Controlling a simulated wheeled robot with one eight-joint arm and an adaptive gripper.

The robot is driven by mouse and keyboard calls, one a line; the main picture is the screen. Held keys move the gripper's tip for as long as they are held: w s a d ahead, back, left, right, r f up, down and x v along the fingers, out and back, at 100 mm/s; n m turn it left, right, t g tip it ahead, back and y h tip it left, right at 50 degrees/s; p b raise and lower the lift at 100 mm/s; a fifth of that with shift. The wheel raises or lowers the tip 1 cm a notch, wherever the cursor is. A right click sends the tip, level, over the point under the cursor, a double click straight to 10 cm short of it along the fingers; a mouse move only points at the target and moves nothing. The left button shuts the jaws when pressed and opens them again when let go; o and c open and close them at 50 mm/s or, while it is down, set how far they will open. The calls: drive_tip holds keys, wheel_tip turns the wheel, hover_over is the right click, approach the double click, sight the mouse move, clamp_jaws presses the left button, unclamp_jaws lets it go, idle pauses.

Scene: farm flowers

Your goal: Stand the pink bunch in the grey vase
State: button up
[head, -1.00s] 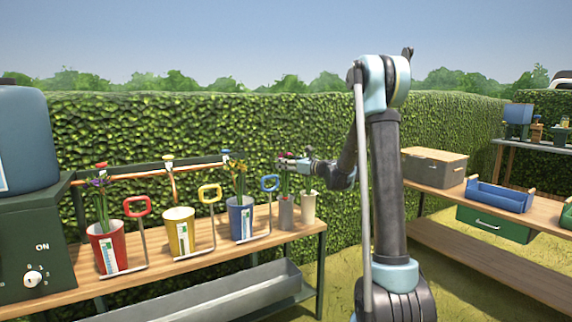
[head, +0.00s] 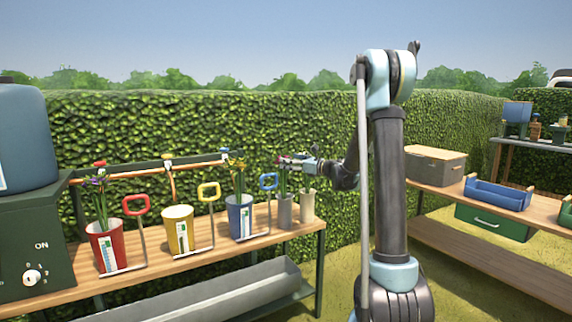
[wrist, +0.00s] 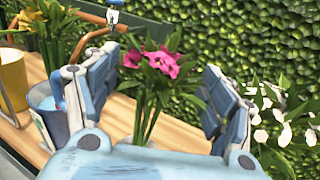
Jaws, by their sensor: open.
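The pink bunch (head: 282,181) stands roughly upright in the grey vase (head: 285,211) near the right end of the bench. In the wrist view the pink blooms (wrist: 153,67) and green stems show between my two fingers. My gripper (head: 293,161) is open around the upper part of the bunch, with a gap on each side of the stems. In the wrist view the gripper's body hides the lower stems and the grey vase.
A pale vase (head: 307,206) stands just right of the grey vase; white flowers (wrist: 275,118) show at the right in the wrist view. A blue bucket (head: 240,216) with a blue handle (head: 268,182) stands to the left. Yellow (head: 179,230) and red (head: 107,247) buckets are farther left.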

drive_tip(key=v, duration=0.8)
drive_tip(key=shift+s+d, duration=0.15)
drive_tip(key=shift+d, duration=0.05)
drive_tip(key=shift+f, duration=0.15)
drive_tip(key=s+d+f+n+g+h, duration=0.1)
drive_tip(key=s+f+n+g+h, duration=0.15)
drive_tip(key=s+n, duration=0.6)
drive_tip(key=s+d+f+n+g+h, duration=0.15)
drive_tip(key=s+f+n+h, duration=0.25)
drive_tip(key=s, duration=1)
drive_tip(key=s+d+f+n+g+h, duration=0.1)
drive_tip(key=s+d+f+n+h, duration=0.3)
drive_tip(key=s, duration=0.8)
drive_tip(key=s+d+f+n+g+h, duration=0.2)
drive_tip(key=s+d+f+n+h, duration=0.2)
drive_tip(key=s+d+f+n, duration=0.4)
drive_tip(key=s+d, duration=0.3)
drive_tip(key=shift+s+f+g, duration=0.25)
drive_tip(key=shift+s+g, duration=0.05)
drive_tip(key=shift+s, duration=0.05)
drive_tip(key=shift+h, duration=0.25)
